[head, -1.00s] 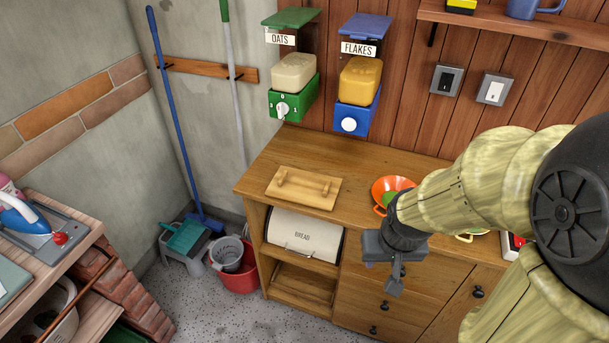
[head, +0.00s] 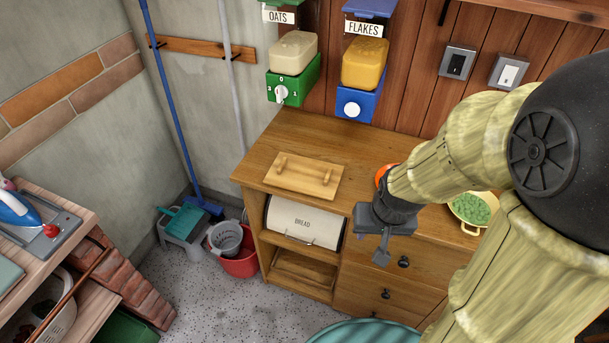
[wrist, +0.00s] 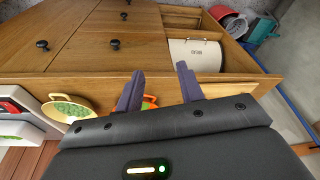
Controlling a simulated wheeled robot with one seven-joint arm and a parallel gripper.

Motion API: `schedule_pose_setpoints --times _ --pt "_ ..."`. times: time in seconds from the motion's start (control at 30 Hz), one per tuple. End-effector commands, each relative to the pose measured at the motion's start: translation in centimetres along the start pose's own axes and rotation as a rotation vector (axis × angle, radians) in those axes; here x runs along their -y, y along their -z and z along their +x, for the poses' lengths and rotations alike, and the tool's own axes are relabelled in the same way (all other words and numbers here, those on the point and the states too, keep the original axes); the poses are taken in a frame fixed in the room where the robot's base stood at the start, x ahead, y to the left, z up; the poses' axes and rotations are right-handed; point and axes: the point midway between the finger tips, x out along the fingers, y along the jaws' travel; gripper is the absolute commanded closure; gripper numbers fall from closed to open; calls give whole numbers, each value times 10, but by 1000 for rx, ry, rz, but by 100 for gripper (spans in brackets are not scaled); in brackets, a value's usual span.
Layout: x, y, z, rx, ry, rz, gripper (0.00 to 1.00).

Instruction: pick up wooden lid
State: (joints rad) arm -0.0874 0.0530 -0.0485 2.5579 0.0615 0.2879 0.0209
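A bread bin (head: 304,222) sits in the cabinet's upper opening. An orange colander (head: 382,175) is partly hidden behind my arm. A yellow colander (head: 473,212) with green contents stands to the right. OATS (head: 293,55) and FLAKES (head: 363,63) dispensers hang above.

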Motion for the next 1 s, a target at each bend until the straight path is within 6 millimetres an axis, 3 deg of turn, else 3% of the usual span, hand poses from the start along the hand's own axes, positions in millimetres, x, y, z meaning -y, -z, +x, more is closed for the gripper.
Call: schedule_pose_setpoints --times 0.3,0.6,0.8,1.0 --pt "49 9 76 -49 -9 144 62" --pt "72 14 134 -209 -136 245 62" --pt "81 23 153 -402 -233 267 62" --pt "94 37 151 -665 -299 253 62"
